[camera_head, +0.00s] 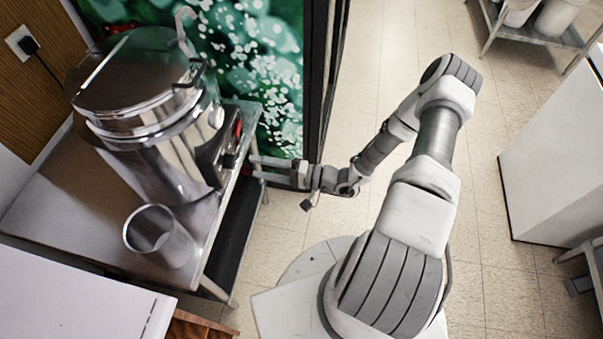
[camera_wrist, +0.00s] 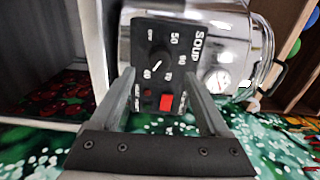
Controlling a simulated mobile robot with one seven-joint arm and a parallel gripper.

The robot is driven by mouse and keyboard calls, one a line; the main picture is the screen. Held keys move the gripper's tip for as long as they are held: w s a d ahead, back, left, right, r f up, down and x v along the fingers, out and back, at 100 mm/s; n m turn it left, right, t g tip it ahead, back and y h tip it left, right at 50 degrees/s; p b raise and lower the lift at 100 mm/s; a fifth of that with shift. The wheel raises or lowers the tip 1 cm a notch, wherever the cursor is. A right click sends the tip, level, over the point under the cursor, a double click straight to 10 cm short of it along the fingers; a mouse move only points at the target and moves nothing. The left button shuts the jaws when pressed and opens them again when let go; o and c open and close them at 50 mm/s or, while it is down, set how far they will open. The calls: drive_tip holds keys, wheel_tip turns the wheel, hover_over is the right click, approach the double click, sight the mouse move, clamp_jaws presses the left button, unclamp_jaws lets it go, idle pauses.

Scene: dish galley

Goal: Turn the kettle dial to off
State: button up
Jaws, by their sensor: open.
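The kettle (camera_head: 150,165) is a large shiny metal urn with a lid, standing on a metal table at left. Its black control panel (camera_wrist: 145,25) faces my gripper and bears the word SOUP, numbers and an off mark. The dial (camera_wrist: 158,60) is a round black knob; its white pointer mark lies away from the off mark, toward the lower-left number, which is hard to read. My gripper (camera_head: 252,167) is open, its fingers pointing at the panel. In the wrist view my gripper (camera_wrist: 158,76) has one fingertip either side of the dial's lower part; contact cannot be told.
A red switch (camera_wrist: 166,102) sits below the dial, and a round gauge (camera_wrist: 218,82) beside the panel. A dark upright frame (camera_head: 318,80) stands behind my gripper.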

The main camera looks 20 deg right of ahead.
drive_tip(key=v, duration=1.1)
drive_tip(key=shift+b, duration=0.4)
drive_tip(key=shift+s+d, duration=0.1)
drive_tip(key=shift+d, duration=0.05)
drive_tip(key=s+r+n+g+h, duration=0.1)
drive_tip(key=s+r+h, duration=0.3)
drive_tip(key=r, duration=0.7)
drive_tip(key=s+a+r+n+g+h, duration=0.1)
drive_tip(key=s+r+n+h, duration=0.2)
drive_tip(key=r, duration=0.9)
drive_tip(key=s+a+r+n+g+h, duration=0.1)
drive_tip(key=s+r+h, duration=0.3)
drive_tip(key=r+h, duration=0.4)
wheel_tip(320, 180, up, 4)
drive_tip(key=shift+s+a+r+n+g, duration=0.2)
drive_tip(key=shift+s+n+g, duration=0.1)
drive_tip(key=shift+n, duration=0.2)
